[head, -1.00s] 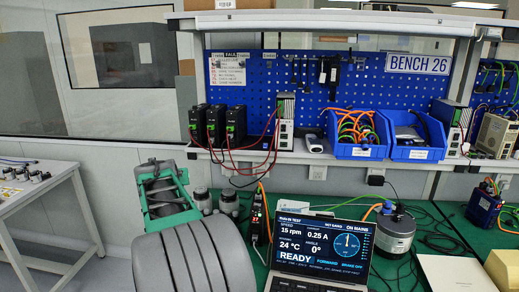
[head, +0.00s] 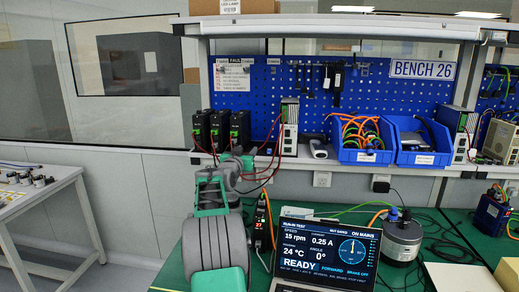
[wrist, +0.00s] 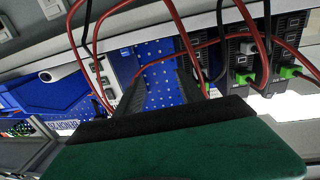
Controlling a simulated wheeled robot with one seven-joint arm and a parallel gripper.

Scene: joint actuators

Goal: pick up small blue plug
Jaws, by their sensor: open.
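A small blue piece (head: 392,214) stands on top of the round silver actuator (head: 402,238), right of the laptop, in the head view. It looks like the blue plug, but it is too small to make out clearly. My gripper shows in the wrist view (wrist: 158,82) with its two dark fingers apart and nothing between them. In the head view my arm reaches up at the left of the laptop, far from the blue piece. The fingertips are hard to make out there. The wrist view does not show the blue piece.
The laptop (head: 325,250) stands on the green bench. Blue bins (head: 362,156) and black drive units (head: 219,130) sit on the shelf. Red and black cables (wrist: 192,50) hang close to my gripper. A dark drive module (head: 262,225) stands left of the laptop.

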